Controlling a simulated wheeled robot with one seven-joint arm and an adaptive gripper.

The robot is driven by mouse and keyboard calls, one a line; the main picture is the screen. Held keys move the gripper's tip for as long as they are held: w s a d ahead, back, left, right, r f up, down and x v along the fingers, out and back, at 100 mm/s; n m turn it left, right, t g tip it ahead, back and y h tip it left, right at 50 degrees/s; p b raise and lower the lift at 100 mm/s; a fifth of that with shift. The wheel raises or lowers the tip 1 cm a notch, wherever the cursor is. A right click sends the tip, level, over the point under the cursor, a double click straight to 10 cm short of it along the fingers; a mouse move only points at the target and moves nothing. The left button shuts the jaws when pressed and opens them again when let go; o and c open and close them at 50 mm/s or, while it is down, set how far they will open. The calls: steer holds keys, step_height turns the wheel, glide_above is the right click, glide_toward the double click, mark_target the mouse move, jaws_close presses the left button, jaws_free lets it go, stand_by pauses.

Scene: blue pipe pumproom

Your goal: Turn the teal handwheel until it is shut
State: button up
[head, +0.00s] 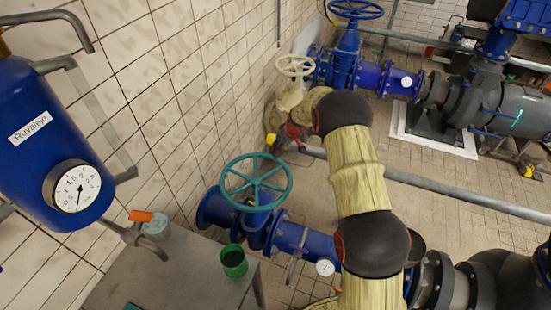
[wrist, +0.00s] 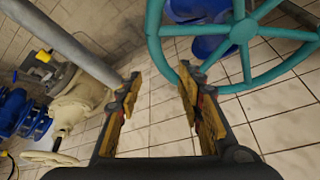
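The teal handwheel (head: 255,181) sits flat on a blue valve at the lower middle of the head view, its rim and spokes plainly visible. In the wrist view the teal handwheel (wrist: 243,32) fills the upper right, cut off by the frame edge. My gripper (wrist: 158,84) is open, with nothing between its fingers. Its right fingertip appears close to the near-left part of the rim; I cannot tell whether they touch. The rim is not between the fingers. In the head view my arm hides much of the gripper.
A cream handwheel (head: 295,65) stands on a valve behind. A blue tank with a gauge (head: 72,187) hangs at left. A grey rail (head: 465,199) crosses at right.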

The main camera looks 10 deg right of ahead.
steer(key=n, duration=0.2)
steer(key=shift+a+f+n, duration=0.1)
steer(key=shift+f+n, duration=0.05)
steer(key=shift+n, duration=0.15)
steer(key=shift+x, duration=3.8)
steer(key=shift+c, duration=1.3)
jaws_close()
